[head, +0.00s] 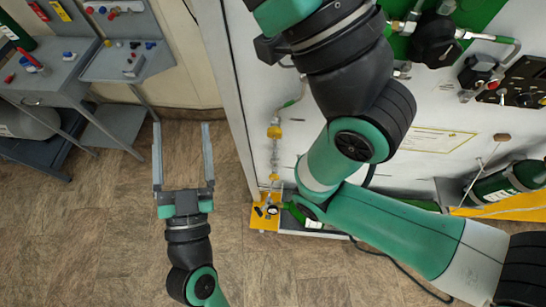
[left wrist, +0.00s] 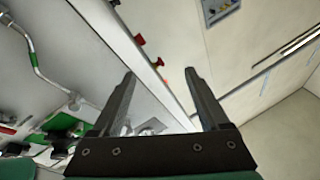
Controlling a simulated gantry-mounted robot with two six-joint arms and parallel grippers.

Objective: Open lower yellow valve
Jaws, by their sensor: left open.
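In the head view, a thin vertical line on the white panel carries an upper yellow fitting (head: 274,132) and a lower yellow fitting (head: 274,177), which looks like the lower yellow valve. It is too small to tell its handle position. My left gripper (head: 181,127) is open and empty, left of the panel edge and apart from both fittings. In the left wrist view, its two fingers (left wrist: 160,75) are spread with nothing between them; no yellow valve is clear there. My right gripper is not in view.
The white panel (head: 240,100) stands right of my left gripper. A yellow base plate (head: 264,218) with a small gauge sits low on it. Grey benches (head: 60,75) stand at the left. Green-black arm links cover much of the panel. Red knobs (left wrist: 139,40) show in the left wrist view.

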